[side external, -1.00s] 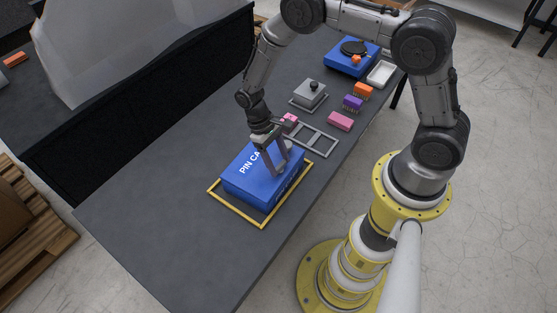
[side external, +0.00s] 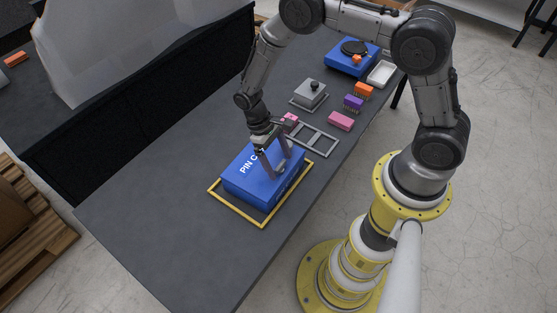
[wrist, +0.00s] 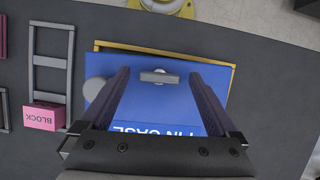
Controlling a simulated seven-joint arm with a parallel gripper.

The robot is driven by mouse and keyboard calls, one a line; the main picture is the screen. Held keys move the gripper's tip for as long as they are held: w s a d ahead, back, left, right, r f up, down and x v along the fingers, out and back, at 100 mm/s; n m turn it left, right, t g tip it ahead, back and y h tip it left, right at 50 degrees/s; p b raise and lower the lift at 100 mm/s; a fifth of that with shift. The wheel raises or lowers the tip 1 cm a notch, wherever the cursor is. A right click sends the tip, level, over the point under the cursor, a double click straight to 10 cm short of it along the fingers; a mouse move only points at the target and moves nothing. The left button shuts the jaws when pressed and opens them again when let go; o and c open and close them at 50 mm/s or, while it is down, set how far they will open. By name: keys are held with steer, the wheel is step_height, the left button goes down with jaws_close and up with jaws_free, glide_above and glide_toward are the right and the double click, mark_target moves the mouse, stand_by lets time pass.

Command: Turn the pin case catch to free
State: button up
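The blue pin case (side external: 245,185) sits on the dark bench inside a yellow frame (side external: 237,212). Its white lettering is partly hidden by my gripper in the side view. In the wrist view the case top (wrist: 150,105) carries a small grey bar-shaped catch (wrist: 160,77), lying crosswise. A grey round disc (wrist: 95,91) is at the left edge of the case. My gripper (side external: 275,166) is over the case, fingers pointing down. In the wrist view my gripper (wrist: 159,74) is open, with one finger either side of the catch and gaps between.
A pink block (wrist: 42,117) and a grey ladder-like rack (side external: 314,138) lie beside the case. Farther along are a grey lidded box (side external: 310,93), several coloured blocks, a white tray (side external: 381,73) and another blue box (side external: 345,62). The near left bench is clear.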

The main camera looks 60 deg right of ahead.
steer(key=v, duration=1.3)
steer(key=shift+r, duration=0.4)
steer(key=shift+w, duration=0.15)
